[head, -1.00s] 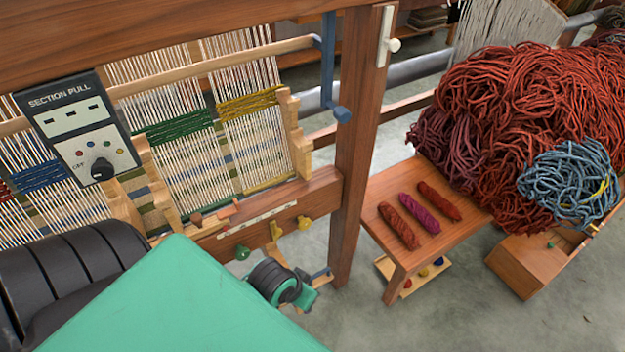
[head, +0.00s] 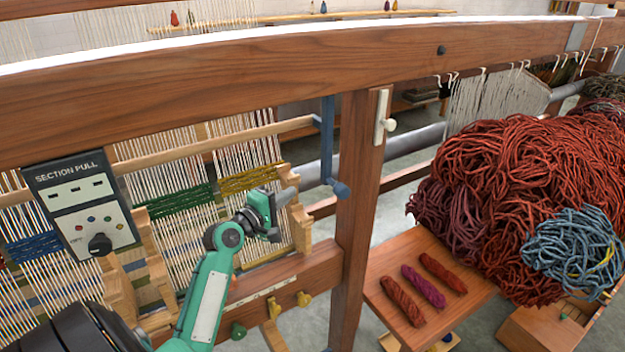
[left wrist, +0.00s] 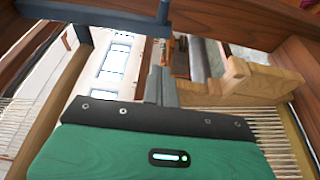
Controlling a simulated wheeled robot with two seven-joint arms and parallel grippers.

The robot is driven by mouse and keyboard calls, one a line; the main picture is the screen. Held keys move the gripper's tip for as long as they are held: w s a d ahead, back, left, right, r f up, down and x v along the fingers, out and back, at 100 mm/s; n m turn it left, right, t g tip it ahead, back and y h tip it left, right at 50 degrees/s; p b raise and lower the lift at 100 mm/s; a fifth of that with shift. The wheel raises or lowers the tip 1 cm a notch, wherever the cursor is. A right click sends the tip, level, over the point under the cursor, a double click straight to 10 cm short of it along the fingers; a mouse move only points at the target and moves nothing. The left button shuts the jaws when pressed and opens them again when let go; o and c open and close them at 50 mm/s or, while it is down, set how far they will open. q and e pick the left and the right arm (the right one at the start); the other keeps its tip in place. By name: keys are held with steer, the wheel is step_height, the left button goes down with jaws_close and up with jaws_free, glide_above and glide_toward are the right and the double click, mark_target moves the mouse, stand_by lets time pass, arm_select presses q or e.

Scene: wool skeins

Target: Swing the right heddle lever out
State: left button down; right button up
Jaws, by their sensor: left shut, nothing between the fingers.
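My left gripper (head: 290,183) is shut and empty, just left of the lever in the head view, in front of the notched wooden upright. In the left wrist view, its closed fingers (left wrist: 161,85) point toward blue lever parts (left wrist: 163,12) at the top. I see a gap there between fingers and lever. My right gripper is out of view.
The loom post (head: 358,190) stands right of the lever and carries a white latch (head: 382,118). The thick top beam (head: 220,75) runs above. The notched wooden upright (head: 297,215) is close to my fingers. A Section Pull box (head: 82,205) is at left.

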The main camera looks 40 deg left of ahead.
arm_select(q)
steer(key=w+p, duration=0.3)
steer(key=w, duration=0.7)
steer(key=shift+d, duration=0.3)
steer(key=shift+f, duration=0.15)
